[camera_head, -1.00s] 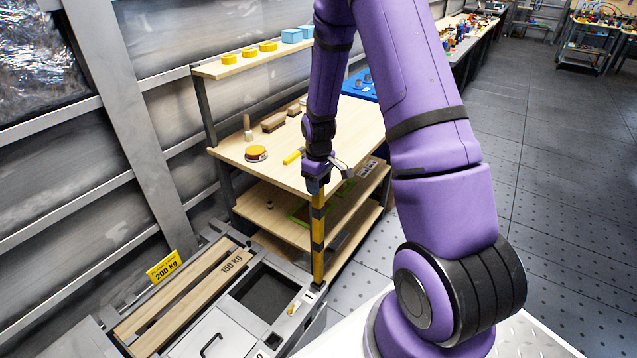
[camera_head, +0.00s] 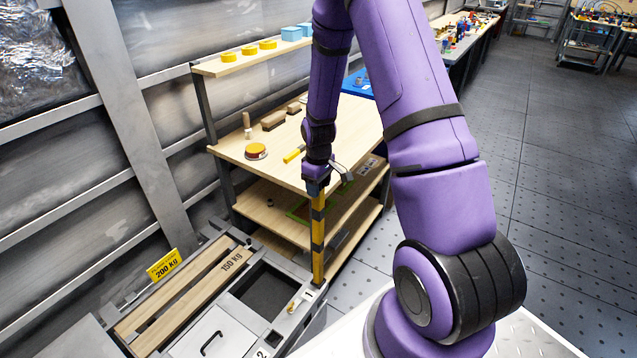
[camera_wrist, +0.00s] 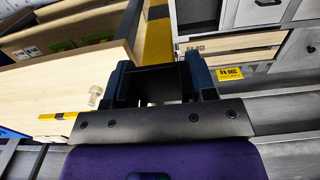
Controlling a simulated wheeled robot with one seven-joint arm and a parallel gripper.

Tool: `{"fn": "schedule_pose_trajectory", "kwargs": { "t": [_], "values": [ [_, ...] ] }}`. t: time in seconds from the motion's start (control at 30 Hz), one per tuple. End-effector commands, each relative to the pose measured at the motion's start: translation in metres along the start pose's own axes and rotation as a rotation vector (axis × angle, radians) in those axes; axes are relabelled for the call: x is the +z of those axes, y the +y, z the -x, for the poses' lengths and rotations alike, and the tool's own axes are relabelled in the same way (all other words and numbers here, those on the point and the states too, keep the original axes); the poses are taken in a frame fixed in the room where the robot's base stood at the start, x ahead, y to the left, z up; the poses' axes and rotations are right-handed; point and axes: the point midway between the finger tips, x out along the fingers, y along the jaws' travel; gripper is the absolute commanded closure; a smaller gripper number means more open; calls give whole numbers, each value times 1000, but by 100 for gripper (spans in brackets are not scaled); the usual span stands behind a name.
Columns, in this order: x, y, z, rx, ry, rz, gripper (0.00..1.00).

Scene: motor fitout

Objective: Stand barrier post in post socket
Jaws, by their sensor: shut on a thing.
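The barrier post (camera_head: 318,235) is a yellow bar with dark bands. My gripper (camera_head: 317,186) is shut on it near its top, and it hangs about upright in front of the wooden shelf unit. Its lower end appears beside the grey counter's corner near the label 1; I cannot tell whether it touches anything. In the wrist view the post (camera_wrist: 157,40) runs away beyond my gripper (camera_wrist: 162,76). A small square dark opening (camera_head: 272,339) near the label 2 in the counter may be the post socket; I cannot tell for sure.
The grey counter (camera_head: 240,318) has a large dark recess (camera_head: 264,290), a handled lid (camera_head: 212,335) and wooden slats marked 150 kg (camera_head: 190,285). The shelf unit (camera_head: 275,165) stands close behind the post, with small items on top. Open floor (camera_head: 545,190) lies to the right.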

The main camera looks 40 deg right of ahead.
Motion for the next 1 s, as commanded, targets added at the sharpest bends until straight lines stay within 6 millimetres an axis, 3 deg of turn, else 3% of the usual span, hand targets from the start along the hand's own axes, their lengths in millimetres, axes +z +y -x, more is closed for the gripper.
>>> {"fn": "schedule_pose_trajectory", "kwargs": {
  "t": [1.0],
  "values": [
    [0, 0, -26, 1, 2, 0, 100]
  ]
}}
